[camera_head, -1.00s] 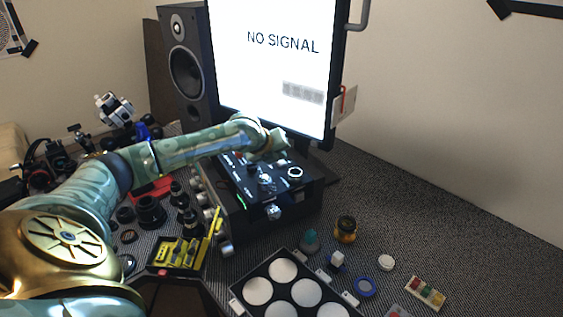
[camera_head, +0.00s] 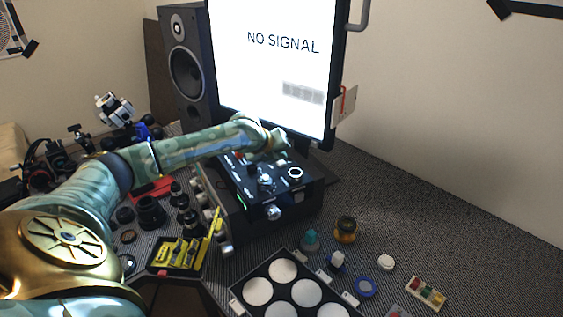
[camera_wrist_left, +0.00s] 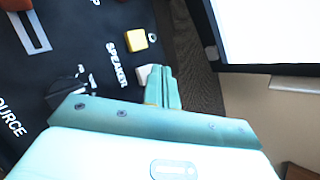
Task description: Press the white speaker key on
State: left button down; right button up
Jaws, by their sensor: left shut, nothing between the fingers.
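The black control box (camera_head: 252,190) stands on the table in front of the screen. In the left wrist view its panel (camera_wrist_left: 100,22) carries the word SPEAKER beside a yellow key (camera_wrist_left: 136,39) and a white key (camera_wrist_left: 143,75). The white key is partly hidden by my left gripper (camera_wrist_left: 162,84). The left gripper is shut and empty, its fingertips right beside the white key; I cannot tell whether they touch it. In the head view the left gripper (camera_head: 284,144) is over the back of the box. My right gripper is out of view.
The screen (camera_head: 270,60) reading NO SIGNAL rises close behind the box, and a speaker (camera_head: 186,70) stands to its left. A tray with white round wells (camera_head: 238,291) and small parts lie in front. The right side of the table is clear.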

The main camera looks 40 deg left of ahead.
aim_at(280, 164)
pick_arm(q)
jog(key=shift+f, duration=0.1)
dwell(0.5)
jog(key=shift+f, duration=0.3)
jog(key=shift+r+p, duration=0.55)
jog(key=shift+p, duration=0.45)
jog(key=shift+f, duration=0.1)
notch_tip(280, 164, up, 6)
jog(key=p, duration=0.7)
